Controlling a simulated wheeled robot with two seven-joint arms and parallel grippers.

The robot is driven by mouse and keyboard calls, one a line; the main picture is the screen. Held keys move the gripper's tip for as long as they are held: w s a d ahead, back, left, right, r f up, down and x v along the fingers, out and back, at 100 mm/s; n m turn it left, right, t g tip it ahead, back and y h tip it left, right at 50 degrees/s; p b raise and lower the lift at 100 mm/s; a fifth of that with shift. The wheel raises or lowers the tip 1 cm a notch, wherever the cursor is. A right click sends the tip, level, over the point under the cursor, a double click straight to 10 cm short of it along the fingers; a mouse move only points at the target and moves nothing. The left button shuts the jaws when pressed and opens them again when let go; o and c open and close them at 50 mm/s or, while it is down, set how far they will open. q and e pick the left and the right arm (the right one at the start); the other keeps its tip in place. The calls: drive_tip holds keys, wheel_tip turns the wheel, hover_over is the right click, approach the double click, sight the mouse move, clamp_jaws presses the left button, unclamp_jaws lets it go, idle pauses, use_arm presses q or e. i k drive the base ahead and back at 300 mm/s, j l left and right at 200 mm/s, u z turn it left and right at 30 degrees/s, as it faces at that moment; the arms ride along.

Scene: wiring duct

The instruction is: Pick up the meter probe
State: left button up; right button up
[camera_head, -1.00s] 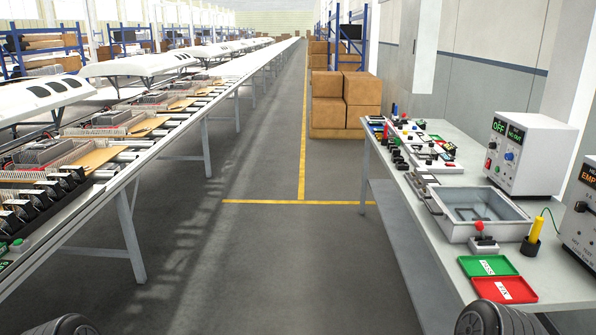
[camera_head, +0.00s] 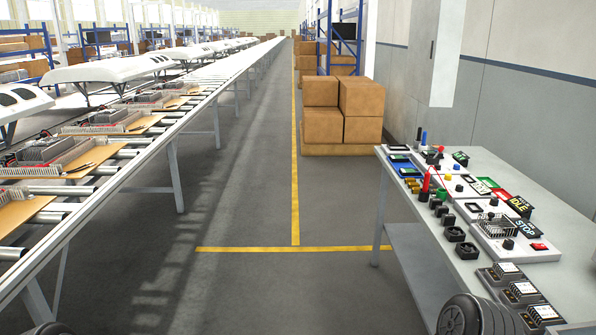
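No object that I can clearly tell is the meter probe shows now. The yellow-handled, black-based tool with a green wire beside the meters is outside the current view. On the workbench (camera_head: 400,245) at the right, a slim red upright piece (camera_head: 426,181) stands among small parts; I cannot tell whether it is a probe. Neither of my grippers is in view. Only dark rounded parts of my arms show at the bottom edge, left and right of centre.
A conveyor (camera_head: 150,160) with brown boards runs along the left. Cardboard boxes (camera_head: 361,99) are stacked beyond the bench. Several switches, sockets and a boxed unit labelled STOP (camera_head: 505,240) cover the bench top. The grey aisle floor (camera_head: 250,200) between conveyor and bench is clear.

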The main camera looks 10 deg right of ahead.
sight(427, 175)
drive_tip(key=i+j+z, duration=0.15)
drive_tip(key=i+z, duration=0.25)
drive_tip(key=i, duration=0.3)
drive_tip(key=i+j+z, duration=0.35)
drive_tip(key=i, duration=0.3)
drive_tip(key=i+j+z, duration=0.9)
drive_tip(key=j, duration=0.15)
drive_tip(key=i+j+z, duration=0.3)
drive_tip(key=j+z, duration=0.25)
drive_tip(key=j, duration=0.25)
